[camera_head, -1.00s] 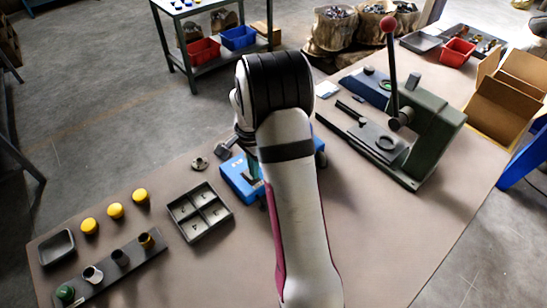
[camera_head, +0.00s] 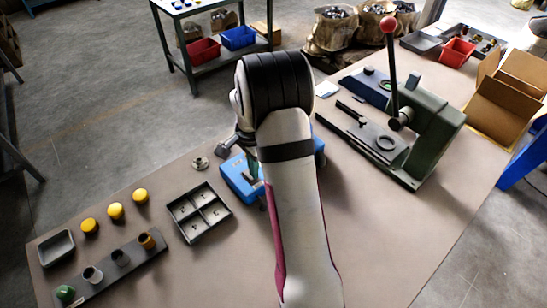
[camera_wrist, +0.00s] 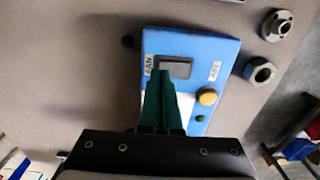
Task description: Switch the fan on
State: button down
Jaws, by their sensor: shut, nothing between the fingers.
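The blue box (camera_wrist: 190,45) lies below my gripper in the wrist view. On it is a dark rectangular rocker switch (camera_wrist: 175,67) beside a "FAN" label (camera_wrist: 149,64). My gripper (camera_wrist: 164,78) is shut and empty, its green fingertips at the near edge of the switch. I cannot tell whether they touch it, or which way the rocker is tipped. A yellow-brown round button (camera_wrist: 208,97) sits to the right, below a second label (camera_wrist: 215,71). In the head view, my arm hides much of the blue box (camera_head: 236,180).
A metal flange (camera_wrist: 278,25) and a nut (camera_wrist: 259,71) lie right of the box in the wrist view. In the head view, a four-compartment tray (camera_head: 199,212) stands left of the box and a green press (camera_head: 432,135) with a red-knobbed lever stands right.

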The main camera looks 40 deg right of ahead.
jog(key=shift+f, duration=0.75)
jog(key=shift+r, duration=3.05)
jog(key=s+a+r+n, duration=0.4)
jog(key=s+a+r, duration=0.25)
jog(key=a, duration=0.35)
jog(key=s+a+r+n+y, duration=0.1)
jog(key=s+a+n, duration=0.3)
jog(key=s, duration=0.5)
jog(key=s+a+r+n, duration=0.2)
jog(key=s+a+n, duration=0.2)
jog(key=s+a, duration=0.4)
jog(key=shift+s+y, duration=0.4)
jog(key=shift+s, duration=0.6)
